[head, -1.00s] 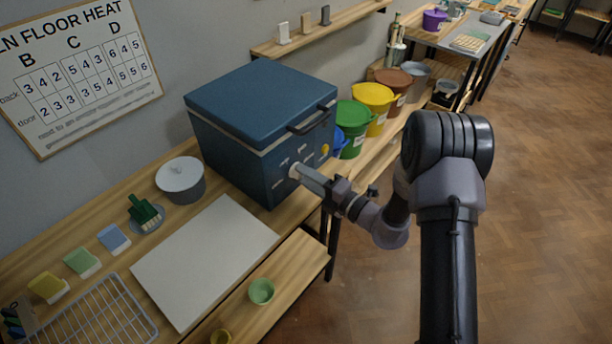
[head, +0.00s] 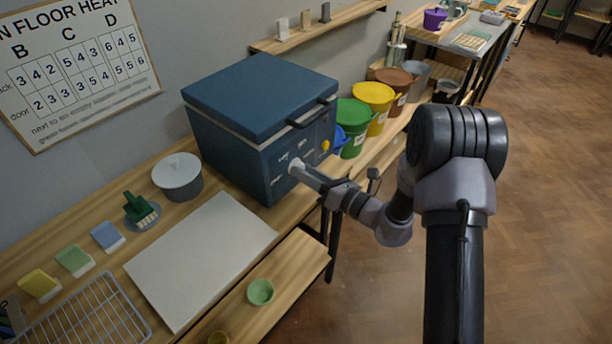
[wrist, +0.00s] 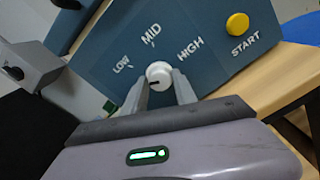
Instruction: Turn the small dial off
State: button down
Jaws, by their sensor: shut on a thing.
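The small dial (wrist: 158,71) is a white round knob on the blue kiln's front panel (wrist: 205,65). Its dark pointer line points to the left in the wrist view, below the LOW mark. LOW, MID and HIGH are printed around it; any OFF label is hidden or out of view. My gripper (wrist: 160,92) has one finger on each side of the dial and is shut on it. In the head view, my gripper (head: 300,170) reaches the front of the blue kiln (head: 255,95) from the right, and the fingers mostly hide the dial.
A yellow START button (wrist: 237,24) sits right of the dial. A grey bracket-like part (wrist: 35,62) stands at the wrist view's left. A white board (head: 200,260) and a lidded grey pot (head: 180,178) are on the bench; coloured buckets (head: 352,128) stand beyond the kiln.

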jog(key=n+b, duration=0.1)
jog(key=n, duration=0.2)
jog(key=shift+f+b, duration=0.15)
jog(key=shift+b, duration=0.25)
jog(key=shift+n+b, duration=0.7)
jog(key=shift+n, duration=0.6)
jog(key=c, duration=1)
grip_release()
jog(key=p+v, duration=0.3)
jog(key=v, duration=1.4)
jog(key=shift+s+d, duration=0.2)
